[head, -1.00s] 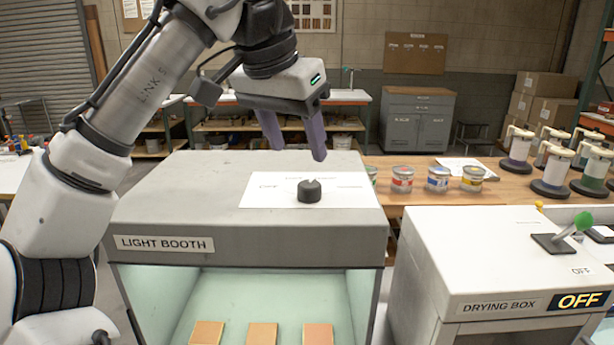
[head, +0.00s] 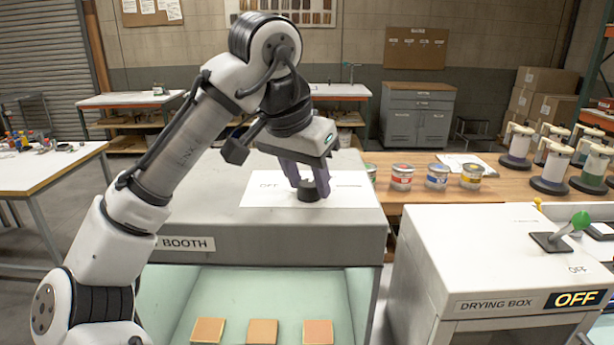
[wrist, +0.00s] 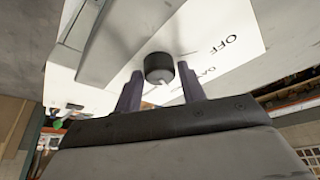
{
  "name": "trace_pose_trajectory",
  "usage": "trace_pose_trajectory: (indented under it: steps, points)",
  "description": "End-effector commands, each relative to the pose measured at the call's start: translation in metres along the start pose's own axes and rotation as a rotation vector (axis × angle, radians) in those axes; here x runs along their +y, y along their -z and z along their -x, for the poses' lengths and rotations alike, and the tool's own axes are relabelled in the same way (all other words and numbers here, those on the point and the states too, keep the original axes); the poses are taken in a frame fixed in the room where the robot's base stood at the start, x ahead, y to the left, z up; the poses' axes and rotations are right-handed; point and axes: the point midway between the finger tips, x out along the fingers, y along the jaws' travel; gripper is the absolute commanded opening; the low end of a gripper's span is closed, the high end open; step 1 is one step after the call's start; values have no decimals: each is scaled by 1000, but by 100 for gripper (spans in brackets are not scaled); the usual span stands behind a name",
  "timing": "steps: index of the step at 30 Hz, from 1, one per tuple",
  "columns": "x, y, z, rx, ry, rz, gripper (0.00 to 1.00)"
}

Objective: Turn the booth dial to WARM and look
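The light booth (head: 330,230) is a grey box with a pale green lit interior. Its black dial (head: 308,193) stands on a white label sheet (head: 255,196) on top. In the wrist view the dial (wrist: 158,68) sits between my fingertips, with a white pointer mark on its side towards my gripper. The word OFF and part of another label show there; I cannot read WARM. My gripper (head: 308,180) is open and points down, its purple fingers on either side of the dial. Whether they touch it is unclear. Three tan to orange panels (head: 263,331) lie inside the booth.
A drying box (head: 500,255) with a green-tipped lever (head: 575,225) and an OFF display stands at the right. Several paint cans (head: 437,177) and dispensers (head: 553,165) stand on the wooden bench behind. A white table (head: 45,167) is at the left.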

Motion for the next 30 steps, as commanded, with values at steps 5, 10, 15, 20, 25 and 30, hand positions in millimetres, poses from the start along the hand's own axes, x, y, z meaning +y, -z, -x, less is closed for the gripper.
trace_pose_trajectory:
  steps: [5,10,15,20,25,30]
  points:
    - [0,0,0,0,0,0,16]
    - [0,0,0,0,-2,-3,11]
    - [0,0,0,0,-17,-36,11]
    - [-1,0,0,0,-49,-113,11]
    - [-2,1,0,0,-98,-231,11]
    - [-3,1,0,1,-151,-359,11]
